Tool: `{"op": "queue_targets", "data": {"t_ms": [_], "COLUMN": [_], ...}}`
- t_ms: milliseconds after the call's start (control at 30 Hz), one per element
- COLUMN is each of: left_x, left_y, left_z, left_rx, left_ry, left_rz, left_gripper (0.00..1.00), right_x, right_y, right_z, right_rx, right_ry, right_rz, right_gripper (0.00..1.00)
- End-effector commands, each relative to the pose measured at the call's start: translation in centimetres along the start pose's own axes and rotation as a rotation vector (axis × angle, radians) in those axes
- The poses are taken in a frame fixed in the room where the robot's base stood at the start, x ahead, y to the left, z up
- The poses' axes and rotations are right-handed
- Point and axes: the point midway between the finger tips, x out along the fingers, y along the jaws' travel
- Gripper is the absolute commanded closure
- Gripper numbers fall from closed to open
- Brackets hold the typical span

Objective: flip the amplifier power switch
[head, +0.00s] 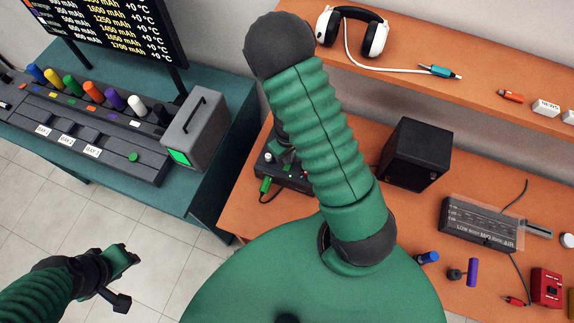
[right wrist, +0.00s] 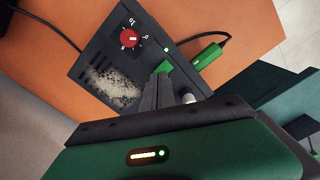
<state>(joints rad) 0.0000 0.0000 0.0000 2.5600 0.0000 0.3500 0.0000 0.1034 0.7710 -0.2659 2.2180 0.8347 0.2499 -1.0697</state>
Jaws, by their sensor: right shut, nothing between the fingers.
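The amplifier is a dark box with a red knob (right wrist: 129,38), a speckled grille and a small lit green light, in the right wrist view (right wrist: 105,65). In the head view the amplifier (head: 292,180) is partly hidden behind my right arm. My right gripper (right wrist: 162,76) is shut and empty, its tips over the panel beside a green part and a pale round-topped post (right wrist: 189,98). Contact is unclear. It also shows in the head view (head: 284,152), mostly hidden. I cannot tell which part is the power switch.
A green plug (right wrist: 206,57) with a black cable is at the amplifier's edge. A black speaker box (head: 418,153) stands right of it on the orange table. Headphones (head: 352,32) lie on the shelf above. A teal table (head: 215,130) with grey equipment is at left.

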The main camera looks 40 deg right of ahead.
Motion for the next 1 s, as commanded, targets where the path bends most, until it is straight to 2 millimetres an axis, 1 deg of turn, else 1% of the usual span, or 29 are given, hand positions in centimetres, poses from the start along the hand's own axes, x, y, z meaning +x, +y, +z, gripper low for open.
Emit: {"op": "queue_targets", "data": {"t_ms": [467, 1000], "left_x": [0.01, 0.75], "left_y": [0.0, 0.0], "left_z": [0.0, 0.18], "left_rx": [0.0, 0.0], "left_ry": [0.0, 0.0], "left_rz": [0.0, 0.0], "left_gripper": [0.64, 0.64], "right_x": [0.01, 0.8], "right_y": [0.0, -0.01], "right_z": [0.0, 0.0], "right_rx": [0.0, 0.0], "right_ry": [0.0, 0.0], "right_rz": [0.0, 0.0], "right_gripper": [1.0, 1.0]}}
